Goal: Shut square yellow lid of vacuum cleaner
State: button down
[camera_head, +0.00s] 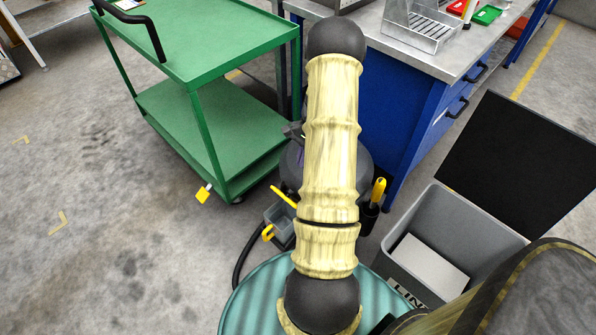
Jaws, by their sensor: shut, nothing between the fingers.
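The vacuum cleaner (292,165) is a dark, round-bodied machine on the floor between the green trolley and the blue workbench. My own arm stands in front of it and hides its middle. A small grey open box (280,224) shows at its lower left, with a thin yellow flap (283,197) tilted up above it. This may be the square yellow lid seen nearly edge-on, standing open. My gripper is hidden behind my arm. A small dark piece beside the arm, above the vacuum, may belong to it, but I cannot tell.
A green two-shelf trolley (200,45) stands at the left. A blue workbench (410,115) is at the back right. A grey bin (425,235) with its black lid raised is at the right. A teal ribbed drum top (255,300) is in front.

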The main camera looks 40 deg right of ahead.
aim_at(293, 189)
jog(key=b+x, duration=0.2)
jog(key=x, duration=0.7)
jog(key=shift+a+f, duration=0.1)
jog(key=shift+f, duration=0.15)
